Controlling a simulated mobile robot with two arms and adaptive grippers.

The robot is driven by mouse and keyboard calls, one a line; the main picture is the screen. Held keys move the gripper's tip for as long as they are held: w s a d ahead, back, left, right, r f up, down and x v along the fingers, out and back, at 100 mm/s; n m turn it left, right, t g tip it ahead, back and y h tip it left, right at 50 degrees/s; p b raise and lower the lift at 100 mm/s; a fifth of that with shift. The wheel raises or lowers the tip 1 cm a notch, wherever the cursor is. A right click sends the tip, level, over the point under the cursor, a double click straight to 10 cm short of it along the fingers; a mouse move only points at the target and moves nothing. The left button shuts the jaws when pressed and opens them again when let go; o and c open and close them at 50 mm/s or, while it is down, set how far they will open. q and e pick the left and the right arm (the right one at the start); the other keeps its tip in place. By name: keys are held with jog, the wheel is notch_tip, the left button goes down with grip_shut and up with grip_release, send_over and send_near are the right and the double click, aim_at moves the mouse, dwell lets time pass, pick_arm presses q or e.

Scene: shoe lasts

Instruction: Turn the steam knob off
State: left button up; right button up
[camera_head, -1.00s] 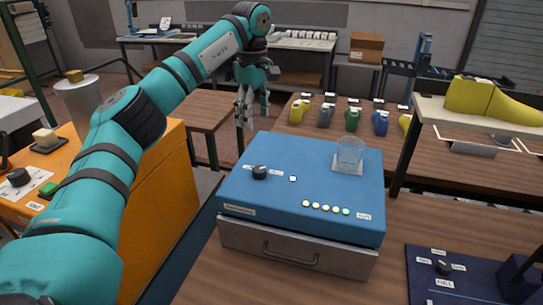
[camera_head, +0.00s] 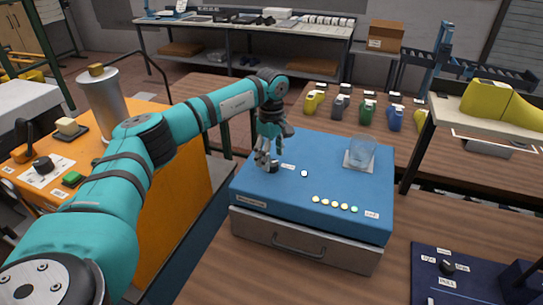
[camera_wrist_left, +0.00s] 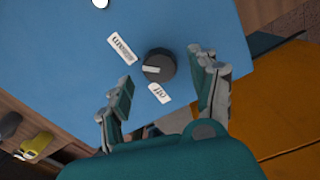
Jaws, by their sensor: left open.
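A black round knob (camera_wrist_left: 159,65) with a pale pointer mark sits on top of the blue box (camera_head: 330,160). In the wrist view a white label reading "Off" (camera_wrist_left: 160,93) lies beside it, and another label (camera_wrist_left: 121,47), hard to read, lies to its left. The pale mark points left, between the two labels. My left gripper (camera_head: 266,162) reaches down over the knob in the head view, its fingers partly hiding it. In the wrist view its open fingers are on either side of the knob; contact cannot be told. My right gripper is not in view.
An orange cabinet (camera_head: 175,190) stands left. A navy panel with another knob (camera_head: 447,267) is at lower right.

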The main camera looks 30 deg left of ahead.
pick_arm(q)
jog(key=shift+f, duration=1.05)
jog(key=c, duration=1.2)
jog(key=shift+o, duration=0.2)
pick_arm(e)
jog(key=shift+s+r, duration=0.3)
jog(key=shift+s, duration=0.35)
